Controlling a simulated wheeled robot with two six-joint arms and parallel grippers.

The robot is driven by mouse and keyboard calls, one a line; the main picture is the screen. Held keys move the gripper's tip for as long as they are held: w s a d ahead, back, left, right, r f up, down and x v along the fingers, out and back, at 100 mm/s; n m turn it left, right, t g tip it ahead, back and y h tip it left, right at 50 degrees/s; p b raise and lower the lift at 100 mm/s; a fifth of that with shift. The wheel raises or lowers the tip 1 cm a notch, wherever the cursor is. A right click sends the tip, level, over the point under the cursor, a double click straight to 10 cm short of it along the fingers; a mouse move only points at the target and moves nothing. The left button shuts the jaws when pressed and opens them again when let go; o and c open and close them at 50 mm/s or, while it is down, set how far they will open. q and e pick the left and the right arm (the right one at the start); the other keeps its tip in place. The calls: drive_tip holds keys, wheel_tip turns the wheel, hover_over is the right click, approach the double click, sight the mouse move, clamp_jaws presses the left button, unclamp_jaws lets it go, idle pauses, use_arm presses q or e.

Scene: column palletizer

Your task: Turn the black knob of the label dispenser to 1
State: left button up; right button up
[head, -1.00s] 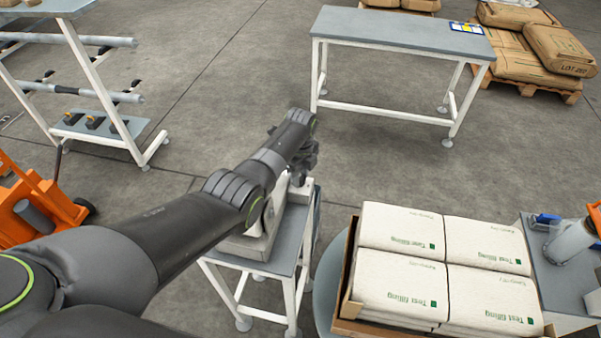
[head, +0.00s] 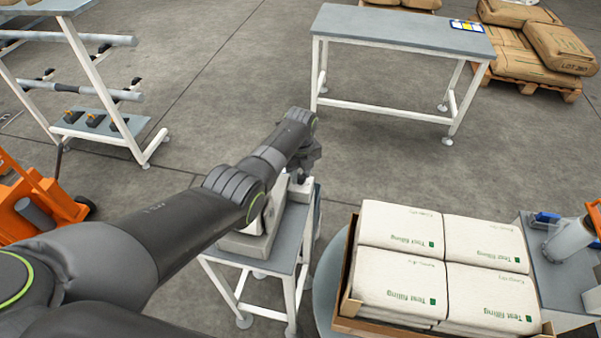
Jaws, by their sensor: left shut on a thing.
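The label dispenser (head: 238,244) is a light grey and white machine on a small grey-topped stand in the middle of the head view. My left arm reaches across it and hides much of it. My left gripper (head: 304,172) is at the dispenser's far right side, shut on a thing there. The black knob is not seen apart from the dark gripper, so its setting cannot be read. My right gripper is out of view.
A box of white Test filling bags (head: 402,288) stands on a round plate right of the stand. An orange pallet truck (head: 30,205) and a roll rack (head: 95,95) are at left. Open floor lies between.

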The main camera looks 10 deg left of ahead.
sight(301, 176)
use_arm(q)
drive_tip(key=o, duration=0.9)
drive_tip(key=shift+o, duration=0.2)
drive_tip(key=shift+r, duration=0.15)
drive_tip(key=shift+r, duration=0.3)
wheel_tip(301, 176, up, 17)
drive_tip(key=b, duration=0.1)
drive_tip(key=shift+f, duration=0.2)
